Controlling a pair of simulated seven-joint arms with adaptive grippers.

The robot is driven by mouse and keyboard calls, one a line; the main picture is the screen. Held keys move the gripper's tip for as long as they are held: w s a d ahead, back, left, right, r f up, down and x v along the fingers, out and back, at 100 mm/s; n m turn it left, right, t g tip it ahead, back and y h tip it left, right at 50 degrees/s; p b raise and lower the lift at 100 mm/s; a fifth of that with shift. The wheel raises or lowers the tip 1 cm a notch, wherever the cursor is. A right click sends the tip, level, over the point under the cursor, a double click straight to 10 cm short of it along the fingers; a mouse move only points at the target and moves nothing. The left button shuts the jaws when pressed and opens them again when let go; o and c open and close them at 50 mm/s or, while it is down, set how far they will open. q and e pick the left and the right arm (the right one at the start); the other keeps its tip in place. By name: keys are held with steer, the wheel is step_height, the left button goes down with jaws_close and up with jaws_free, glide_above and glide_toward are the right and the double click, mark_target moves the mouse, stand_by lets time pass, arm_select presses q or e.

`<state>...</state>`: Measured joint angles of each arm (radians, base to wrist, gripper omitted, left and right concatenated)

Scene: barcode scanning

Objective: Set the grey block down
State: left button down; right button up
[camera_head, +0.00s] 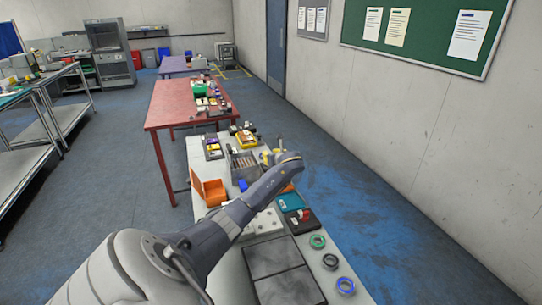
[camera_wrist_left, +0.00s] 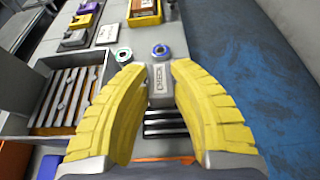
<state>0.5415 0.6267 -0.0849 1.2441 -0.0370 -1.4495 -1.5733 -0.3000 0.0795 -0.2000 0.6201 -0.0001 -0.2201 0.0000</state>
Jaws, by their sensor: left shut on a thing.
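The grey block (camera_wrist_left: 161,80), with dark lettering on its face, is between the two yellow fingers of my left gripper (camera_wrist_left: 160,75) in the left wrist view. The fingers are shut on it. In the head view my left gripper (camera_head: 267,155) is over the far right part of the near bench, beside a grey bin. The block is too small or hidden to make out there. A black striped item (camera_wrist_left: 164,123) shows below the block; I cannot tell whether they touch. My right gripper is not in view.
The grey bin (camera_head: 244,166) with slats inside also shows at left in the wrist view (camera_wrist_left: 40,135). An orange bin (camera_head: 209,188) is nearby. Blue floor (camera_wrist_left: 240,60) lies right of the bench.

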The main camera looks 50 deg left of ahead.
arm_select(q)
steer(key=shift+f, duration=1.95)
steer(key=c, duration=1.2)
jaws_free()
steer(key=shift+f, duration=0.1)
steer(key=shift+d+f, duration=0.1)
steer(key=v, duration=0.6)
steer(key=shift+o, duration=0.8)
steer(key=shift+s+d+r, duration=0.25)
steer(key=shift+d+r, duration=0.05)
steer(key=shift+d, duration=0.25)
